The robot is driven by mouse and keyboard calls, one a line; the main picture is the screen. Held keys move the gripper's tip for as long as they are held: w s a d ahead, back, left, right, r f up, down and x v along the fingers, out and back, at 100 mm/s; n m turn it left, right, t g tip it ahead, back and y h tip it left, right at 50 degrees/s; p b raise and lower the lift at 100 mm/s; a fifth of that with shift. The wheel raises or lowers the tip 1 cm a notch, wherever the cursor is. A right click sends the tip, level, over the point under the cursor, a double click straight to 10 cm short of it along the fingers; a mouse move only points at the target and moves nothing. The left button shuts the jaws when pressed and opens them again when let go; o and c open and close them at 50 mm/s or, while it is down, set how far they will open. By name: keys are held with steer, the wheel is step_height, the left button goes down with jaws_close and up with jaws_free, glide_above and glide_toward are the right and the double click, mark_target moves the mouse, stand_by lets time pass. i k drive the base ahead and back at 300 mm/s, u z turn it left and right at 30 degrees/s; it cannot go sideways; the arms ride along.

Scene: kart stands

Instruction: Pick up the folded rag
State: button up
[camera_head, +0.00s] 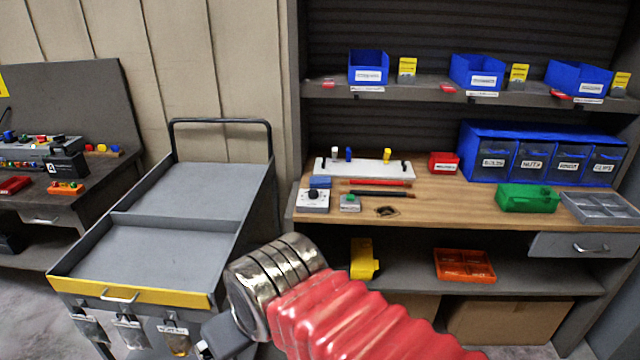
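I cannot make out a folded rag for certain. A small flat blue piece (320,182) lies on the wooden bench top behind a white box with a black knob, and it may be the rag, but it is too small to tell. My red ribbed arm with its silver rings reaches in from the bottom, in front of the grey cart. A dark grey part of my gripper (218,336) shows beyond the rings at the bottom edge. Its fingertips are not clearly seen, and I cannot tell whether it holds anything.
The grey cart (160,256) has empty trays and a yellow front edge. The wooden workbench (440,200) carries a white rack (365,168), red and black rods, a green box (527,198) and blue labelled bins (540,130). Another cluttered bench (90,190) stands left.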

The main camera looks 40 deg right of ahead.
mark_target(316, 182)
steer(key=z, duration=2.85)
steer(key=i, duration=0.7)
steer(key=u, duration=0.05)
